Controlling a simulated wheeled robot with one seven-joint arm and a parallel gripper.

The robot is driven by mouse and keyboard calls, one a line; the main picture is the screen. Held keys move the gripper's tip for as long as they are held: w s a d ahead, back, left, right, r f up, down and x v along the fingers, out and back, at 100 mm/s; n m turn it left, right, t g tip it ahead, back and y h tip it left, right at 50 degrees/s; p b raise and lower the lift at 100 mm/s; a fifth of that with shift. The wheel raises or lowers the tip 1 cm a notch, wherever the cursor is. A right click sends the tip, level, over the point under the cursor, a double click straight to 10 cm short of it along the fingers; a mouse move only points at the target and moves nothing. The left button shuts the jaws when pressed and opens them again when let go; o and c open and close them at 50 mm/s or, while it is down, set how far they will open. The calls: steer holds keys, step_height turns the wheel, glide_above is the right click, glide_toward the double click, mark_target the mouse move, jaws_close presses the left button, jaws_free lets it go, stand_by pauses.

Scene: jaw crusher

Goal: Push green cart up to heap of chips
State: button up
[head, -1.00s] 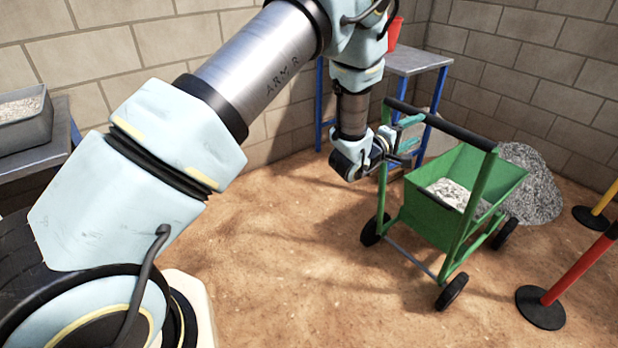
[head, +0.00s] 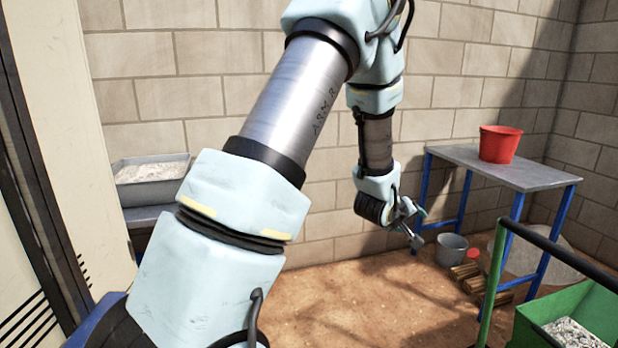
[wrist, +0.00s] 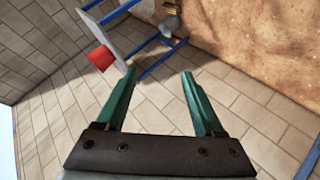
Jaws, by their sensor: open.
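The green cart (head: 577,312) stands at the lower right of the head view, cut off by the frame edge. Grey chips lie in its tub, and its dark handle bar (head: 560,254) runs along the near side. My gripper (head: 421,228) is to the left of the cart, apart from it, with nothing in it.
A grey table (head: 480,165) with blue legs holds a red bucket (head: 499,144). A grey bucket (head: 451,250) and some wood pieces (head: 468,276) lie below it. A grey tray (head: 152,183) of pale material stands at left. Open sandy floor (head: 370,305) lies in front.

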steer(key=a+r+y, duration=0.2)
steer(key=a+y, duration=0.2)
steer(key=a, duration=1)
steer(key=s+a+r+m+g+y, duration=0.1)
steer(key=s+a+g+y, duration=0.1)
steer(key=s+a, duration=0.6)
steer(key=s+a+r+m+g+y+p, duration=0.1)
steer(key=s+a+g, duration=0.3)
steer(key=s+a, duration=0.5)
steer(key=a+m, duration=0.1)
steer(key=a, duration=0.1)
steer(key=shift+a+r+g+y, duration=0.35)
steer(key=shift+g+y, duration=0.05)
steer(key=shift+o, duration=0.4)
